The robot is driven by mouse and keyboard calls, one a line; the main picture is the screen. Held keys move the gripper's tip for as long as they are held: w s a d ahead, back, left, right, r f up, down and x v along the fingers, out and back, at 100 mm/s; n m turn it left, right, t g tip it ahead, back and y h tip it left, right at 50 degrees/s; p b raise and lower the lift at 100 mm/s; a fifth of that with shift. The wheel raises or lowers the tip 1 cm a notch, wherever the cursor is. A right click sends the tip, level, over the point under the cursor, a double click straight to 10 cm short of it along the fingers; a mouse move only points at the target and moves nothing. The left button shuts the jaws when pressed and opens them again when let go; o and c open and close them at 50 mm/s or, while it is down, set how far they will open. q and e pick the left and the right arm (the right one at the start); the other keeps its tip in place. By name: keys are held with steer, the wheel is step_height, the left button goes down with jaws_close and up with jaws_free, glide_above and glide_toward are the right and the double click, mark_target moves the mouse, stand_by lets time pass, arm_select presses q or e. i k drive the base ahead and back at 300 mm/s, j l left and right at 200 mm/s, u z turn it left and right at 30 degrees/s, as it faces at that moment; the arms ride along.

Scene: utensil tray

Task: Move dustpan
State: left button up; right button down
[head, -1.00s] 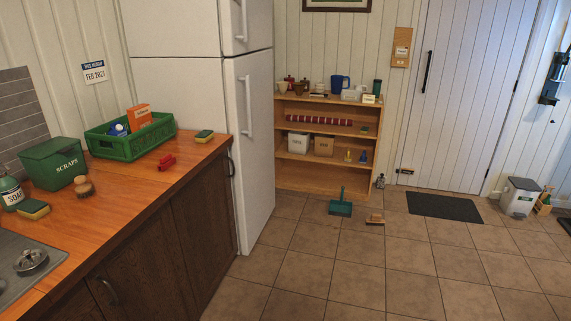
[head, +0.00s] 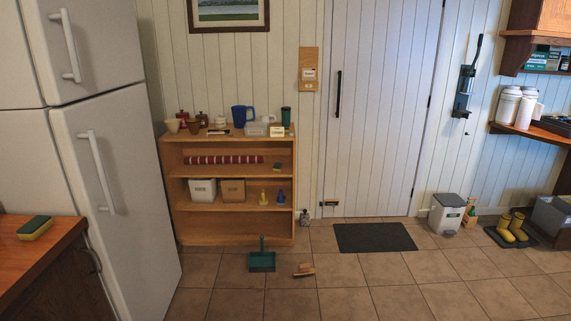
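A green dustpan (head: 262,261) rests on the tiled floor in front of the wooden shelf, its handle pointing up. A small wooden hand brush (head: 304,270) lies on the floor to its right, apart from it. Neither of my grippers shows in the head view.
The wooden shelf (head: 235,221) stands against the wall behind the dustpan. A white fridge (head: 115,190) and a wooden counter (head: 42,262) are on the left. A dark mat (head: 374,238) lies before the door, with a white bin (head: 446,214) further right. The foreground floor is clear.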

mark_target(262, 262)
steer(key=i+z, duration=0.1)
steer(key=i, duration=1.65)
